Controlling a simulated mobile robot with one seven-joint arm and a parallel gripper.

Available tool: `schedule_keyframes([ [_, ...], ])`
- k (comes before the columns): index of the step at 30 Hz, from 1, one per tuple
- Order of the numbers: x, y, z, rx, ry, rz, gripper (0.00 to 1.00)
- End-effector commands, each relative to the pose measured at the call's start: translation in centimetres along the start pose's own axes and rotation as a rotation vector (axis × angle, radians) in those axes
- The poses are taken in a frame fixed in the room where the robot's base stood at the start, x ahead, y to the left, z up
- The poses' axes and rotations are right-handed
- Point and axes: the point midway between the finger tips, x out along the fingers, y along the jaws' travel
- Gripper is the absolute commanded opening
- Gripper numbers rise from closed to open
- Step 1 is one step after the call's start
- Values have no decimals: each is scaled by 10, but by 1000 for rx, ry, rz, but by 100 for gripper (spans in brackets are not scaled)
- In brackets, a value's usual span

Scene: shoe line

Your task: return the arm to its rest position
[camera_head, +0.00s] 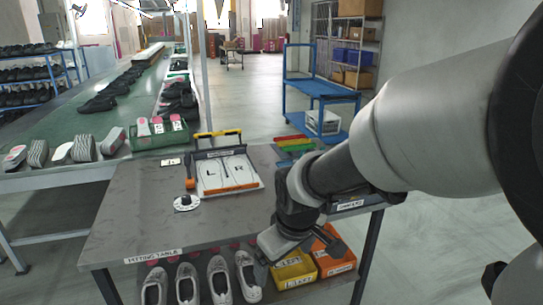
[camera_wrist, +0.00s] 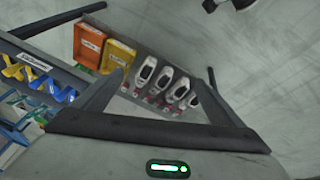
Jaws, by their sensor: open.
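My arm reaches in from the right in the head view, and my gripper (camera_head: 298,243) hangs at the front right edge of the fitting table (camera_head: 125,220). In the wrist view my gripper (camera_wrist: 164,74) has its two fingers spread wide apart with nothing between them. The fingers point toward the shoes and bins below the tabletop. In the head view the gripper partly covers the yellow bin (camera_head: 293,272) and the orange bin (camera_head: 335,258).
Several grey shoes (camera_head: 187,284) stand in a row below the table's front edge. On the tabletop are a board marked L and R (camera_head: 225,173) and a round dial (camera_head: 186,203). A blue cart (camera_head: 318,88) stands behind. Open floor (camera_head: 440,235) lies to the right.

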Motion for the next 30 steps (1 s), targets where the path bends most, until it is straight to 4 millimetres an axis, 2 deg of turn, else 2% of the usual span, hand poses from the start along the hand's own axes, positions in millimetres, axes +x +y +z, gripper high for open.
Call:
schedule_keyframes([
  [1, -28, 11, 12, 88, 30, 3, 91],
  [3, -58, 19, 31, 194, 53, 8, 91],
  [6, -92, 24, 58, 322, 79, 23, 91],
  [12, -134, 25, 99, 497, 113, 66, 91],
  [20, -165, 18, 142, 671, 146, 136, 91],
  [21, -183, 20, 134, 666, 141, 130, 91],
  [26, -215, 25, 124, 661, 139, 127, 91],
  [30, -248, 30, 113, 660, 139, 127, 91],
])
